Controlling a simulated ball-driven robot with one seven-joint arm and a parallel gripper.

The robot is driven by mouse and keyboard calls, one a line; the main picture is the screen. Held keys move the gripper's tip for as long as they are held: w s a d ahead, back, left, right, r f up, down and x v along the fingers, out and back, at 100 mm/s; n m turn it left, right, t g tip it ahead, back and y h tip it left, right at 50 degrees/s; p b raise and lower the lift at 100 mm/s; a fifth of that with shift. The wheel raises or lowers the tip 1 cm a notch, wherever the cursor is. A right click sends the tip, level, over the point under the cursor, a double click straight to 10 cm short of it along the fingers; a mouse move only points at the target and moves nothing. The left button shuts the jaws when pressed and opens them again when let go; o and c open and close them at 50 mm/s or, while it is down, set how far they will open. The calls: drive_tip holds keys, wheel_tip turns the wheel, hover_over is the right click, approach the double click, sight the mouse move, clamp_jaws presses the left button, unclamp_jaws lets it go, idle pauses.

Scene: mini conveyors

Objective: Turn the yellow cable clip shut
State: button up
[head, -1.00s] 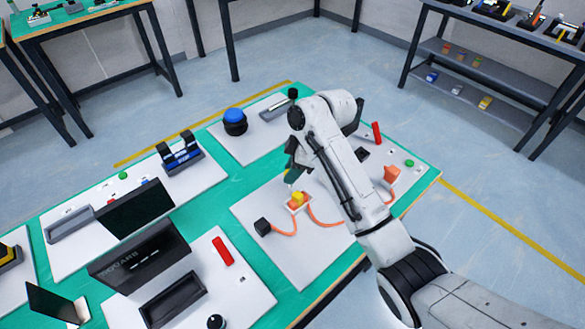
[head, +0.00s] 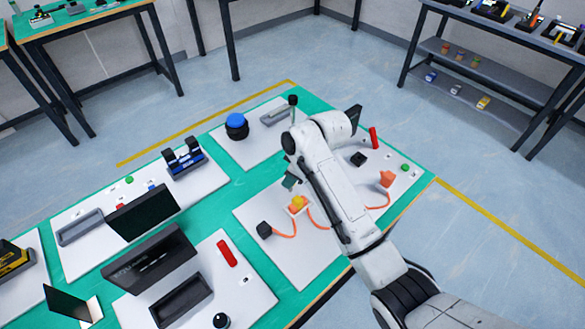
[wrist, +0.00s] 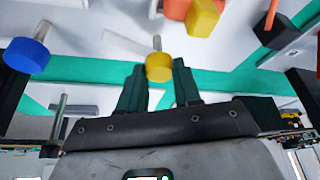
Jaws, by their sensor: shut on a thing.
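The yellow cable clip (head: 298,202) sits on a small base on the white panel, with an orange cable running from it to both sides. A yellow block on an orange part, likely this clip (wrist: 203,17), shows at the top of the wrist view. My gripper (wrist: 159,70) has its dark green fingers closed about a round yellow knob (wrist: 159,67) with a thin metal stem. I cannot tell whether this knob is part of the clip. In the head view my gripper (head: 290,182) is just above and left of the clip, partly hidden by my arm.
A black cable block (head: 264,230) is left of the clip and an orange block (head: 387,179) to its right. A red bar (head: 374,138) and black block (head: 358,159) are beyond my arm. Bare panel lies in front.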

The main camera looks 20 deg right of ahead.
drive_tip(key=m+h+p, duration=0.1)
drive_tip(key=m+p, duration=0.1)
drive_tip(key=m, duration=0.1)
drive_tip(key=m+t+h+p, duration=0.1)
drive_tip(key=m+p, duration=0.1)
drive_tip(key=m, duration=0.1)
drive_tip(key=shift+s+a+r, duration=0.1)
drive_tip(key=shift+a+r, duration=0.05)
drive_tip(key=shift+a, duration=0.05)
drive_tip(key=m+h+p, duration=0.1)
drive_tip(key=m+h, duration=0.1)
drive_tip(key=m, duration=0.4)
drive_tip(key=shift+a, duration=0.1)
idle(0.3)
drive_tip(key=o, duration=1)
drive_tip(key=shift+o, duration=0.2)
drive_tip(key=v, duration=1)
drive_tip(key=shift+a+r+b, duration=0.2)
drive_tip(key=shift+a+b, duration=0.05)
drive_tip(key=shift+b, duration=0.15)
drive_tip(key=shift+s, duration=0.1)
